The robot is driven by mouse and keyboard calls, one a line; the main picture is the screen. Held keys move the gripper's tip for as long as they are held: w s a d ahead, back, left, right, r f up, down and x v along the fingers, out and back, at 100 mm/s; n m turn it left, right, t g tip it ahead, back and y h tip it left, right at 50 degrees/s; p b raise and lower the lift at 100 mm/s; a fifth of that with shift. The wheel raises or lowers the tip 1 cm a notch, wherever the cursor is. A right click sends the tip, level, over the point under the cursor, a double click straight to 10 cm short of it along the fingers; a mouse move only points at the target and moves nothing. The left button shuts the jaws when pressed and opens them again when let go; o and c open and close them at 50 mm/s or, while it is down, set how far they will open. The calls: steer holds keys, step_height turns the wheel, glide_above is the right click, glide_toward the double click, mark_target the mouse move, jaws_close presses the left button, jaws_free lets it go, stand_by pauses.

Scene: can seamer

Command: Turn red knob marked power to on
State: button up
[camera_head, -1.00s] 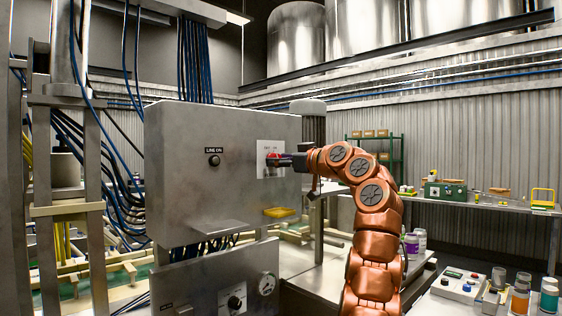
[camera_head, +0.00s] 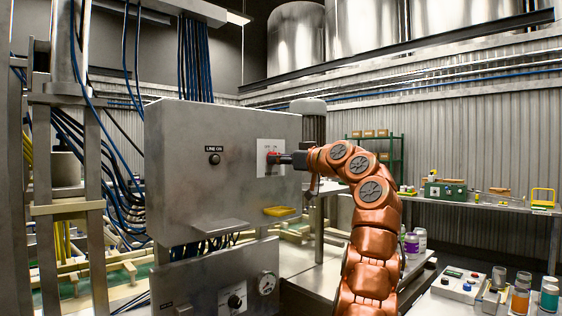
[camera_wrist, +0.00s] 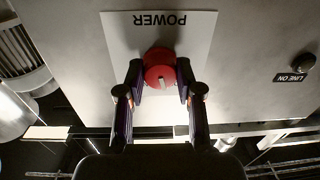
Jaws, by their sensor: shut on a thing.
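The red knob (camera_wrist: 160,69) sits on a white plate (camera_wrist: 118,42) marked POWER, which appears upside down in the wrist view. In the head view the knob (camera_head: 271,156) is a small red spot at the right of the grey panel, partly covered by my gripper. My gripper (camera_wrist: 161,76) is shut on the knob, with one dark finger on each side of it. A light pointer mark shows on the knob's face. The on and off lettering is too small or hidden to read against the mark. My gripper (camera_head: 275,158) reaches the panel from the right.
A black LINE ON button (camera_head: 214,159) is on the same panel (camera_head: 190,130), left of the knob. A lower panel has another knob (camera_head: 235,301) and a gauge (camera_head: 267,283).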

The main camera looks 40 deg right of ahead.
steer(key=shift+a+m+p, duration=0.1)
steer(key=shift+m+p, duration=1)
steer(key=shift+m, duration=2.9)
steer(key=o, duration=1.2)
steer(key=shift+c, duration=0.2)
steer(key=shift+s, duration=0.1)
steer(key=s, duration=1.2)
steer(key=shift+f, duration=0.2)
